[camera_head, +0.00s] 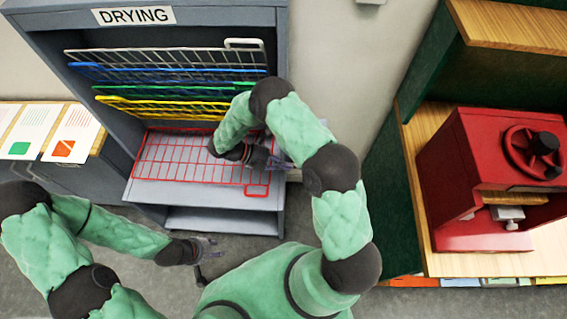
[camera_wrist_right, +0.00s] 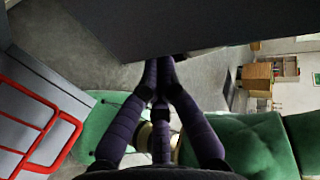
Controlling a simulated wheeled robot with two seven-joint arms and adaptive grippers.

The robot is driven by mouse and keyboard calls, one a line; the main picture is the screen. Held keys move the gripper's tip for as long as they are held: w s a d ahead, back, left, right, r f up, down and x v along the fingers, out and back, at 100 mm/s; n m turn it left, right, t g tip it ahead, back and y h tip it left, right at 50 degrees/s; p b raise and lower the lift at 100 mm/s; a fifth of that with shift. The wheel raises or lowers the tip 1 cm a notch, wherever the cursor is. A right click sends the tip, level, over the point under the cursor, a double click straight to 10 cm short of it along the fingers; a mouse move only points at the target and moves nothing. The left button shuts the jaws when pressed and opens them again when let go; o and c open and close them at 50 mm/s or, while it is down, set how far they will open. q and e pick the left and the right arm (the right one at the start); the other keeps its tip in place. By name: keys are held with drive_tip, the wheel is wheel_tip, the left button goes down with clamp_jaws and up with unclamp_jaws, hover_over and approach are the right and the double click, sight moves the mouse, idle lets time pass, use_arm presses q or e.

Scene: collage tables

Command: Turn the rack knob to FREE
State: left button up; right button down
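The grey drying rack (camera_head: 190,222), labelled DRYING, stands at the left of the head view. Its wire shelves are white, blue, green, yellow and red. The red shelf (camera_head: 165,158) lies lowest, above a pale board; its red wire also shows in the right wrist view (camera_wrist_right: 68,140). I cannot make out the rack knob or a FREE mark. My right gripper (camera_head: 283,163) is at the rack's right front edge. In the wrist view its purple fingers (camera_wrist_right: 160,75) converge with tips together beside a dark panel, with no object visible between them. My left gripper (camera_head: 208,248) hangs low before the rack, too small to read.
A red press (camera_head: 460,165) with a black-handled wheel stands on a wooden table (camera_head: 425,200) at the right. Printed sheets (camera_head: 72,132) lie on a counter at the left. Grey floor (camera_head: 240,232) shows between the rack and my body.

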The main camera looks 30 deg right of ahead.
drive_tip(key=shift+s+d+f, duration=0.1)
drive_tip(key=shift+d+f, duration=0.2)
drive_tip(key=shift+f, duration=0.2)
idle(0.3)
drive_tip(key=shift+r, duration=0.15)
